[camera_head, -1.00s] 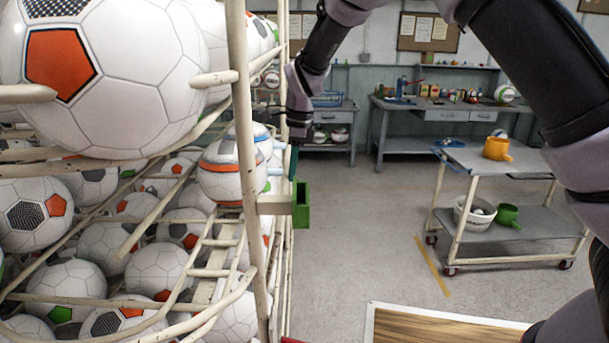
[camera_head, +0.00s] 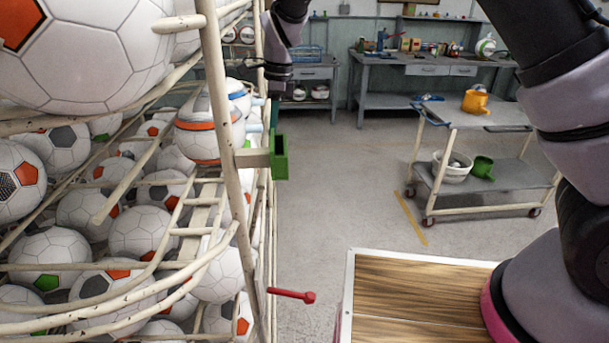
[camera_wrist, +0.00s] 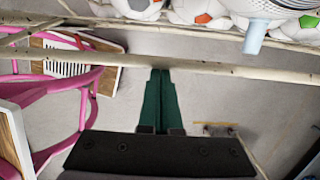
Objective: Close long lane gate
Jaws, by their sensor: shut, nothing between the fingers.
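My gripper (camera_wrist: 160,122) has its dark green fingers pressed together and empty in the wrist view. In the head view its dark body (camera_head: 278,72) hangs beside the ball rack (camera_head: 216,110), and the fingers are mostly hidden behind the rack's post and a green bracket (camera_head: 279,157). The bracket is on a cream arm off the post. A red rod (camera_head: 292,295) with a round end sticks out lower on the rack. I cannot tell which part is the long lane gate. A ball with an orange stripe (camera_head: 205,128) sits in the lane beside the post.
Many balls fill the rack at left. A light blue peg (camera_wrist: 255,38) and a cream rail (camera_wrist: 220,68) show near my fingers in the wrist view. A wood-topped surface (camera_head: 420,295) is at front right. A trolley (camera_head: 480,200) stands on open floor behind.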

